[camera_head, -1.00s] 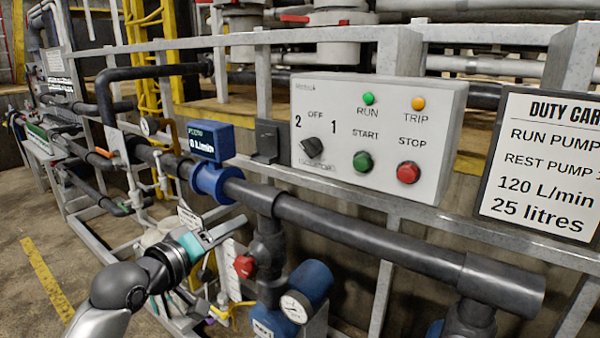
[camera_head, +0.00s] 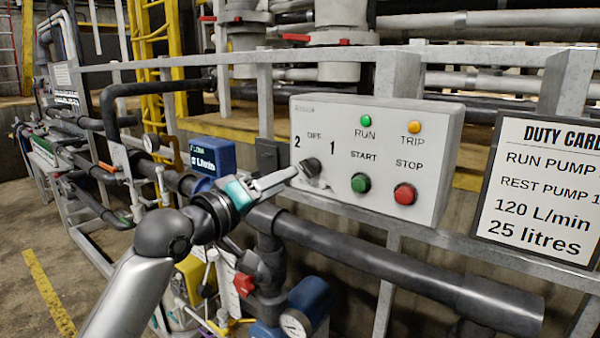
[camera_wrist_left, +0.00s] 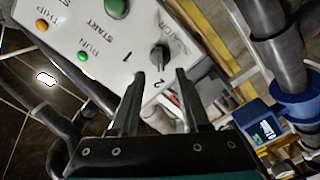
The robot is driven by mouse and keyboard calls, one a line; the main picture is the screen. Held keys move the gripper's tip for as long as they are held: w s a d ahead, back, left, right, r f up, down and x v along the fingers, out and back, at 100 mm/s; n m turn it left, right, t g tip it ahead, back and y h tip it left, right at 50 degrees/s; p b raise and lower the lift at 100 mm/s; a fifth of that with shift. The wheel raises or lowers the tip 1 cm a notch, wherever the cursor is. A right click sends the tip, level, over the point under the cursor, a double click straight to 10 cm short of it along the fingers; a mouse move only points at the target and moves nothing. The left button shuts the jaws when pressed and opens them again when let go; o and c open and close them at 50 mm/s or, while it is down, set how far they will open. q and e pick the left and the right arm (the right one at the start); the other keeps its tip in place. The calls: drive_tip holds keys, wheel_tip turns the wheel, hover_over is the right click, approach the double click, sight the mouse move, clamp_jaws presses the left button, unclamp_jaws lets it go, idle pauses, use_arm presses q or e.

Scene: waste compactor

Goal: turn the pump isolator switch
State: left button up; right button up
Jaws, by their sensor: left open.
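The pump isolator switch is a black rotary knob (camera_head: 312,167) at the left of the grey control box (camera_head: 440,140), below the marks 2, OFF and 1. My left gripper (camera_head: 293,174) is open and empty, with its fingertips just left of and in front of the knob. In the left wrist view the knob (camera_wrist_left: 160,55) shows just beyond the gap between the two open fingers (camera_wrist_left: 158,75), apart from them. I cannot tell for sure which mark the knob points to. My right gripper is not in view.
The box also has a green START button (camera_head: 360,183), a red STOP button (camera_head: 405,194) and two lamps. A dark pipe (camera_head: 380,255) runs below it. A blue flow meter (camera_head: 212,157) stands behind my left arm. A duty card (camera_head: 540,180) hangs at the right.

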sight(305, 171)
use_arm(q)
drive_tip(key=shift+x, duration=3.05)
drive_tip(key=shift+c, duration=0.3)
clamp_jaws()
